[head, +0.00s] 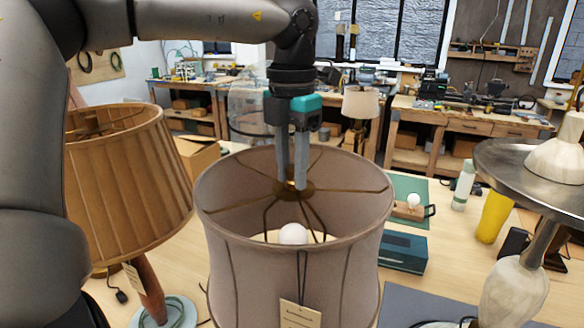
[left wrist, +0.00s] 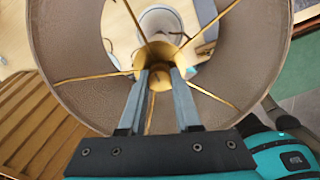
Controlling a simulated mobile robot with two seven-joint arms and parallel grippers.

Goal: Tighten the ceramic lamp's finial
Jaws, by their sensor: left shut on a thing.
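The lamp in the middle has a taupe fabric shade (head: 300,270), open at the top, with brass spokes meeting at a central hub. A white bulb (head: 293,233) shows inside; the lamp's body is hidden by the shade. My left gripper (head: 291,187) points straight down into the shade's top opening. Its fingers are shut on the small brass finial (left wrist: 160,77) at the hub, seen between the fingertips in the left wrist view. In the head view the fingertips mostly hide the finial. My right gripper is not in view.
A pleated tan-shaded lamp (head: 130,185) stands close on the left. A metal-shaded lamp (head: 520,285) stands on the right. A teal box (head: 403,252), a yellow cylinder (head: 493,217) and a pale green bottle (head: 464,186) are on the wooden table behind. Workbenches line the back.

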